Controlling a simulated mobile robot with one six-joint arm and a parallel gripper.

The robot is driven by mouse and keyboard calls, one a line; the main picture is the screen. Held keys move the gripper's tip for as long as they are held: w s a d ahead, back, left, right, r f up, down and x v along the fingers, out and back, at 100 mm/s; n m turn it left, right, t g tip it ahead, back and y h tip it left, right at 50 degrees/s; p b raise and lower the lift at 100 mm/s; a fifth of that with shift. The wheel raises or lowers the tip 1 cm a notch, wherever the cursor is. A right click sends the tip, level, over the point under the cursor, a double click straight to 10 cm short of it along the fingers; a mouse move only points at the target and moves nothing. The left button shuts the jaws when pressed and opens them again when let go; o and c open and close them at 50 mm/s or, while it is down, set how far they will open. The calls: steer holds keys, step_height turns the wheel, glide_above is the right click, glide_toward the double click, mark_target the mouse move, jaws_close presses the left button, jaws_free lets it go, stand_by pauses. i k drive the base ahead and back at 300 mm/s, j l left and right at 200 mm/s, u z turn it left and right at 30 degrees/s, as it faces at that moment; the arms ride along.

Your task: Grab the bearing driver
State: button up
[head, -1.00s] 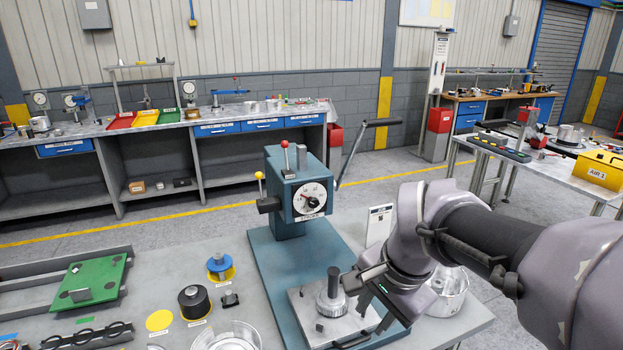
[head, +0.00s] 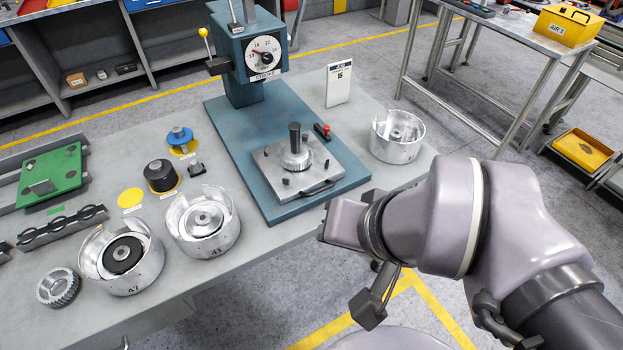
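I cannot tell for sure which thing is the bearing driver. On the table, a blue flanged tool with a short knob (head: 180,139) stands upright on a yellow disc. In front of it, a black cylinder with a narrower top (head: 161,176) stands on another yellow disc. The end of my arm, at my gripper (head: 343,224), hangs at the table's front right edge, apart from both and to their right. My gripper's fingers are not clearly visible, so its opening is hidden.
The blue press (head: 245,50) stands behind a steel fixture plate (head: 275,182) with an upright post. Metal housings (head: 203,238), (head: 122,278) and (head: 397,150) stand around it. A bare yellow disc (head: 130,198), a gear (head: 58,287) and a green board (head: 50,177) lie at left.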

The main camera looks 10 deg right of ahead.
mark_target(296, 152)
steer(key=i+l+u, duration=0.15)
steer(key=i+u, duration=0.25)
steer(key=i+l+u, duration=0.2)
steer(key=u, duration=0.15)
steer(key=i+l+u, duration=0.2)
steer(key=l+u, duration=0.2)
